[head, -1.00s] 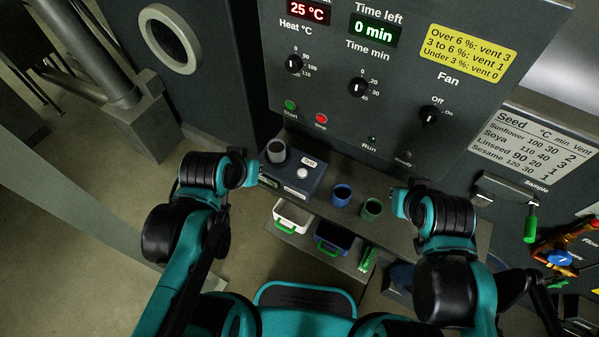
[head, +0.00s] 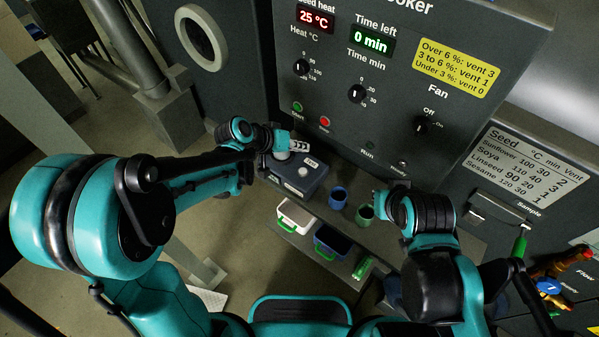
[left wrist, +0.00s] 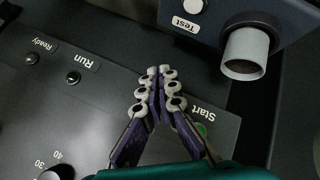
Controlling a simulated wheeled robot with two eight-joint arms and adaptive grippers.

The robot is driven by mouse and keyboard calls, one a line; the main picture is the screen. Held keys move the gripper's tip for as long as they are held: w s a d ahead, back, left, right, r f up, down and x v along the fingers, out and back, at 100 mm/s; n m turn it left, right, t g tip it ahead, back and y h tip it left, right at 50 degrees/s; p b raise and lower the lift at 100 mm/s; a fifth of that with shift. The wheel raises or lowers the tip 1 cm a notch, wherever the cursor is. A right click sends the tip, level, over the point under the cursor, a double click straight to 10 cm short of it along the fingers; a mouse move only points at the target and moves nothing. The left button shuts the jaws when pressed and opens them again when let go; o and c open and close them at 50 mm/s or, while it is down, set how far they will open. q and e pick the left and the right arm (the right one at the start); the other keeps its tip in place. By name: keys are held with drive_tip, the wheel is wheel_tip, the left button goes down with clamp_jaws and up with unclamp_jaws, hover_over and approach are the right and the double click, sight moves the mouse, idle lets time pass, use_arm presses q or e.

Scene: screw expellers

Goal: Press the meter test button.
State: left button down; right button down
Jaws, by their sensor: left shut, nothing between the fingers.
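The meter is a dark blue-grey box (head: 292,184) on the shelf below the control panel. Its white round test button (head: 303,172) is beside a "Test" label. In the left wrist view the button (left wrist: 194,5) is at the top edge, and a grey cup (left wrist: 246,52) stands on the meter. My left gripper (head: 303,147) is shut and empty, behind the button in the head view and apart from it. Its closed fingertips (left wrist: 159,72) also show in the wrist view. My right gripper (head: 379,203) is beside the green cup; its fingers are mostly hidden.
A blue cup (head: 338,198) and a green cup (head: 364,215) stand right of the meter. White (head: 294,216) and blue (head: 331,241) bins sit on a lower shelf. The control panel (head: 345,125) with its knobs rises close behind the meter.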

sight(301, 172)
use_arm(q)
drive_tip(key=shift+f, duration=0.1)
idle(0.3)
wheel_tip(301, 172, down, 9)
drive_tip(key=b, duration=0.7)
drive_tip(key=shift+r, duration=0.2)
idle(1.0)
drive_tip(key=shift+f+b, duration=0.45)
drive_tip(key=shift+b, duration=0.1)
drive_tip(key=shift+f+b, duration=0.4)
idle(0.4)
drive_tip(key=shift+r, duration=0.1)
drive_tip(key=shift+r+p, duration=0.7)
drive_tip(key=shift+r, duration=0.1)
